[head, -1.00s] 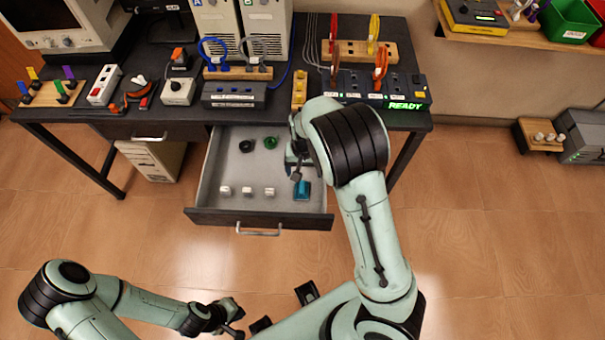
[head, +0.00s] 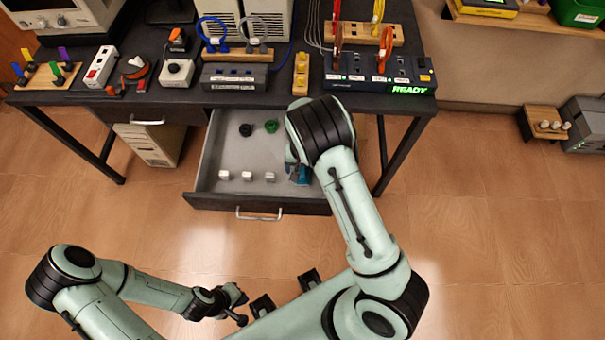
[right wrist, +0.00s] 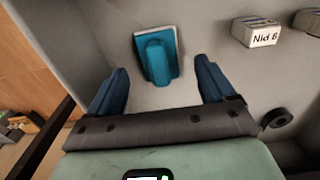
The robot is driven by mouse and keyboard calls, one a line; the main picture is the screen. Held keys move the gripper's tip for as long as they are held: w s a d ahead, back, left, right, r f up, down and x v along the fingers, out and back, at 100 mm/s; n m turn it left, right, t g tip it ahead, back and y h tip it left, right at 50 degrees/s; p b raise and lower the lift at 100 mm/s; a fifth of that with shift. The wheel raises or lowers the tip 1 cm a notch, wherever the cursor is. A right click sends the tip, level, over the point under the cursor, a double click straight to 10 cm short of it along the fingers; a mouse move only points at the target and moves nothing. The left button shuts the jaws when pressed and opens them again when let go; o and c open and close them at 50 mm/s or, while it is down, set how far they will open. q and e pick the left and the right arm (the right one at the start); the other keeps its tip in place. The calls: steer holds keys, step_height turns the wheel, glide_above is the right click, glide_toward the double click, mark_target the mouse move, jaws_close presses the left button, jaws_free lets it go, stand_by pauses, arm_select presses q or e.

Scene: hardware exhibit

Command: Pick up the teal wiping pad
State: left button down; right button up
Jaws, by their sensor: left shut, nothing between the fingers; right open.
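The teal wiping pad (head: 304,176) lies in the right front part of the open drawer (head: 225,201), partly hidden by my right arm in the head view. In the right wrist view the pad (right wrist: 157,58) shows a raised teal handle on a base with a pale edge. My right gripper (right wrist: 160,78) is open, its blue fingers on either side of the handle's line. The pad lies just beyond the fingertips, apart from them. My left gripper (head: 240,306) is shut and empty, low over the floor in front of the drawer.
White blocks (head: 247,176) stand left of the pad; one reads "Nid 8" in the wrist view (right wrist: 256,33). A black ring (head: 246,130) and a green ring (head: 271,126) lie farther back in the drawer. The desk (head: 130,98) above holds several devices.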

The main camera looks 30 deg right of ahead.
mark_target(303, 170)
steer(key=shift+f, duration=0.9)
steer(key=c, duration=1.1)
arm_select(q)
steer(key=shift+f, duration=0.1)
arm_select(e)
steer(key=shift+c, duration=0.2)
steer(key=shift+r, duration=0.15)
